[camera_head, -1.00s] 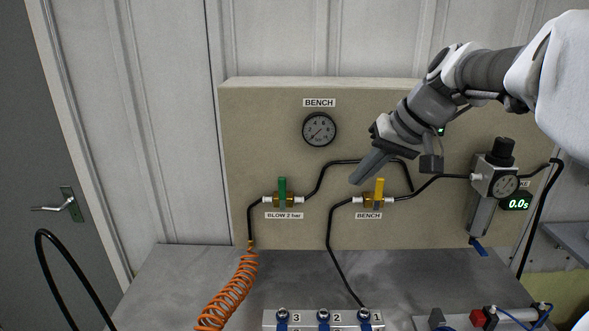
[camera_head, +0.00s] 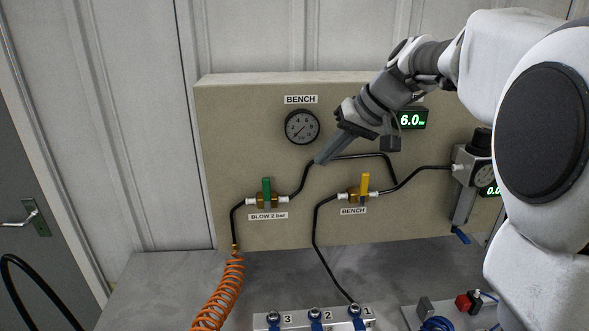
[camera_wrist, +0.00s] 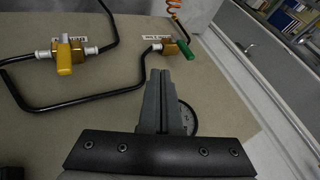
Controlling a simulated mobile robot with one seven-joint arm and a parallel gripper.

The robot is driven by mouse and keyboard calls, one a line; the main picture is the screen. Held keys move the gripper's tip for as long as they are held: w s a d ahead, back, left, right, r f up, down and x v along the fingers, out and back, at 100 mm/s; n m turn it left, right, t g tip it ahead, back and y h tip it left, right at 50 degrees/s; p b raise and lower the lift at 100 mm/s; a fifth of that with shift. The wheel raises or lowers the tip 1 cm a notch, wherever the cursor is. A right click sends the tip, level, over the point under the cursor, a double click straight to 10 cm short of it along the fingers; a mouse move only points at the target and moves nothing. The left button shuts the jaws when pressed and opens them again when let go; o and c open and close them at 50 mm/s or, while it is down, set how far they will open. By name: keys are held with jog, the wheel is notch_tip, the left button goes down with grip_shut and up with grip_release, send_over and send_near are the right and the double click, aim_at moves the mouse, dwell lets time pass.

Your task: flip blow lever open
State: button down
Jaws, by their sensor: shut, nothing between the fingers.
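The blow lever (camera_head: 267,189) is green and stands upright, across its brass valve, above the "BLOW 2 bar" label (camera_head: 268,216) on the left of the beige panel. In the wrist view the green lever (camera_wrist: 185,50) lies just beyond my fingertips, a little to the right. My gripper (camera_head: 321,161) is shut and empty, up and to the right of the green lever and apart from it. Its closed fingers also show in the wrist view (camera_wrist: 160,75). The yellow bench lever (camera_head: 365,182) stands upright on its own valve to the right.
A round gauge (camera_head: 302,127) sits above, left of my gripper. Black hoses cross the panel between the valves. An orange coiled hose (camera_head: 222,290) hangs from the blow valve. A numbered metal block (camera_head: 310,318) and a regulator (camera_head: 473,175) stand to the right and in front.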

aim_at(267, 190)
jog(key=w+a+f+p, duration=0.1)
jog(key=w+a+f, duration=0.2)
jog(key=a+f, duration=0.4)
jog(key=shift+w+a+f, duration=0.25)
jog(key=shift+a+f, duration=0.05)
jog(key=shift+a, duration=0.5)
